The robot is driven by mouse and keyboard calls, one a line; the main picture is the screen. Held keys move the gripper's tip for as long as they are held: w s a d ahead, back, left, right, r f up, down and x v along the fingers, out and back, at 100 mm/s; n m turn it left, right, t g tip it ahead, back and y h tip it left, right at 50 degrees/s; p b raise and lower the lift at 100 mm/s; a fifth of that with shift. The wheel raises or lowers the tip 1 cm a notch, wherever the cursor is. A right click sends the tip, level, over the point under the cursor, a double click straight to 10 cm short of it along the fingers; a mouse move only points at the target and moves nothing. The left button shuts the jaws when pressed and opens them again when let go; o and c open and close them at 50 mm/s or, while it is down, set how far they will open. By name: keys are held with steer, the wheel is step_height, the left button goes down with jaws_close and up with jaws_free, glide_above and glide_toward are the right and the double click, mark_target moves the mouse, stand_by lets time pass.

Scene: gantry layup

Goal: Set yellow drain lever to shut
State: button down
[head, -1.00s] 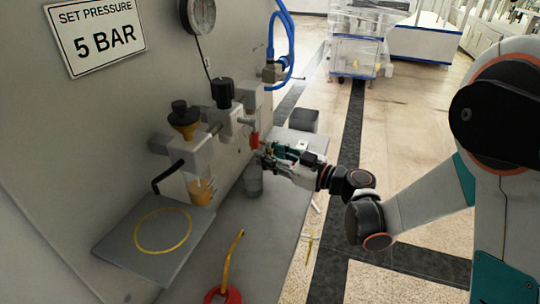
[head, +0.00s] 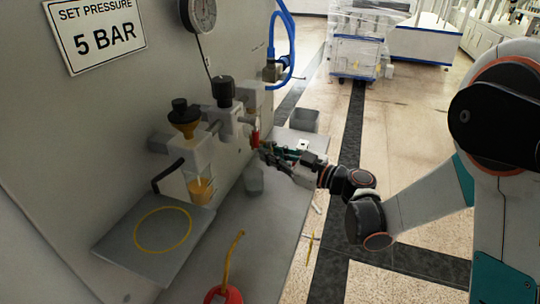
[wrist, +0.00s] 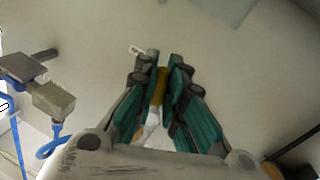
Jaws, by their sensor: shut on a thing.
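The yellow drain lever (wrist: 162,84) shows in the wrist view as a short yellow piece between my teal fingers. My gripper (wrist: 163,72) is closed on it from both sides. In the head view my gripper (head: 262,150) is at the wall-mounted fittings, just below and right of a red part (head: 255,137). The lever is hidden behind the fingers there, so I cannot tell its angle from that view.
A grey cup (head: 253,182) stands below my gripper. To the left are a filter unit with yellow liquid (head: 201,189) and a grey plate (head: 110,242) with a yellow ring. A red can (head: 224,296) with a yellow spout is in front. Blue hose (head: 288,40) hangs behind.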

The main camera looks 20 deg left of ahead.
steer(key=shift+w+d+r+n+g+y+b, duration=0.15)
steer(key=shift+w+r+n+g+y, duration=0.45)
steer(key=shift+n, duration=2.2)
steer(key=shift+w+r+n+g+y+b, duration=0.35)
steer(key=shift+r+n, duration=0.35)
steer(key=shift+n, duration=2.1)
steer(key=shift+w+d+r+n+g+y+b, duration=0.15)
steer(key=shift+w+r+n+g+y, duration=0.4)
steer(key=shift+n, duration=2.25)
steer(key=shift+a+r, duration=0.1)
steer(key=c, duration=1.7)
jaws_free()
steer(key=v, duration=1.2)
